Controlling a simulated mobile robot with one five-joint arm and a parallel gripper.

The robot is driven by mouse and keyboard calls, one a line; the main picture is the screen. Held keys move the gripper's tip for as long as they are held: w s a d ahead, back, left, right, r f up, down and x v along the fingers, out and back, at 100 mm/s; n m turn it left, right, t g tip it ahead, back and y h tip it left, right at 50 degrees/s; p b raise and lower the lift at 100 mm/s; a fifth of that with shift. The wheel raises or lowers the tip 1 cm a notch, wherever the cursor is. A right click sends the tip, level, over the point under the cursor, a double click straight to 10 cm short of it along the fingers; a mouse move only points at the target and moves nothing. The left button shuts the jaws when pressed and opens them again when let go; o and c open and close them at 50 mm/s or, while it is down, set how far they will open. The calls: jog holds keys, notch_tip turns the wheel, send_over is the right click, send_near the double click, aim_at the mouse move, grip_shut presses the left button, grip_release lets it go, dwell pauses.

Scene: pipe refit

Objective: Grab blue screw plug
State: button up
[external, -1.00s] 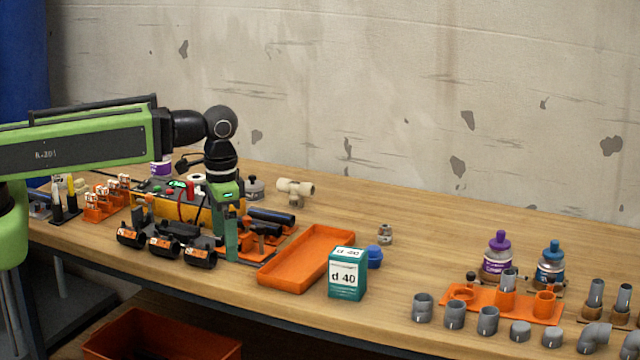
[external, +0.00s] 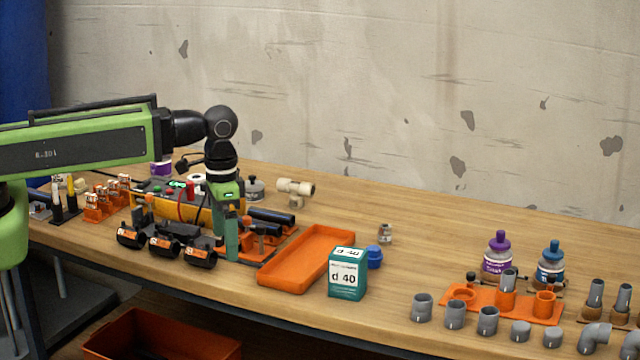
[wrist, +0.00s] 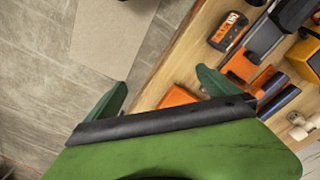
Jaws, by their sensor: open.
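A blue screw plug (external: 374,257) stands on the workbench just behind and to the right of the teal "d 40" box (external: 347,273), which hides part of it. My gripper (external: 232,245) points down over the left part of the bench, left of the orange tray and well apart from the plug. In the wrist view the two green fingers of my gripper (wrist: 163,90) are spread apart with nothing between them. The plug does not show in the wrist view.
An empty orange tray (external: 306,258) lies between my gripper and the box. Black couplers (external: 165,247) stand at the bench's front left. A small metal fitting (external: 385,234) stands behind the plug. Grey fittings (external: 454,314) and bottles (external: 497,256) are at the right.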

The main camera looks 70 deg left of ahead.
dwell(0.4)
jog(key=c, duration=1)
jog(key=shift+o, duration=0.2)
notch_tip(320, 180, up, 7)
jog(key=n+p, duration=0.7)
jog(key=n, duration=0.6)
send_over(375, 248)
notch_tip(375, 248, down, 13)
jog(key=b, duration=1.2)
jog(key=shift+r+b, duration=0.15)
jog(key=shift+b, duration=0.2)
jog(key=shift+r, duration=0.1)
